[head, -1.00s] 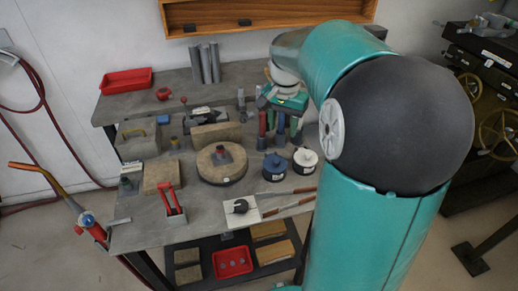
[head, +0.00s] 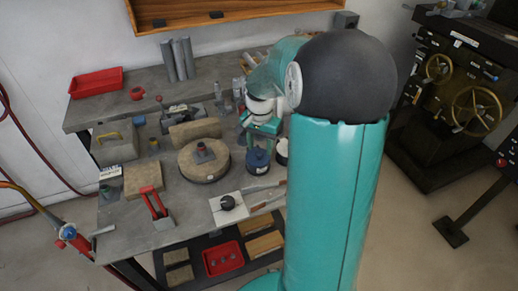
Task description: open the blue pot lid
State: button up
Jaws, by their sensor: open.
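The blue pot (head: 258,161) stands on the grey workbench (head: 205,207), right of the round wooden block. Its top lies just below my gripper (head: 260,143), which points down with its jaws open. The pot's lid is small and partly covered by the gripper, so I cannot tell whether the fingers touch it or are around it. The lid appears to be on the pot.
A white pot (head: 281,157) stands close on the right of the blue pot, partly hidden by my arm. The round wooden block (head: 204,166) is on the left. A white board (head: 242,207) with a black knob lies in front. A red tray (head: 97,82) is at the back left.

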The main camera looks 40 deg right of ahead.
aim_at(258, 154)
jog(key=shift+f, duration=1.2)
jog(key=shift+c, duration=0.3)
grip_shut()
jog(key=shift+w, duration=0.1)
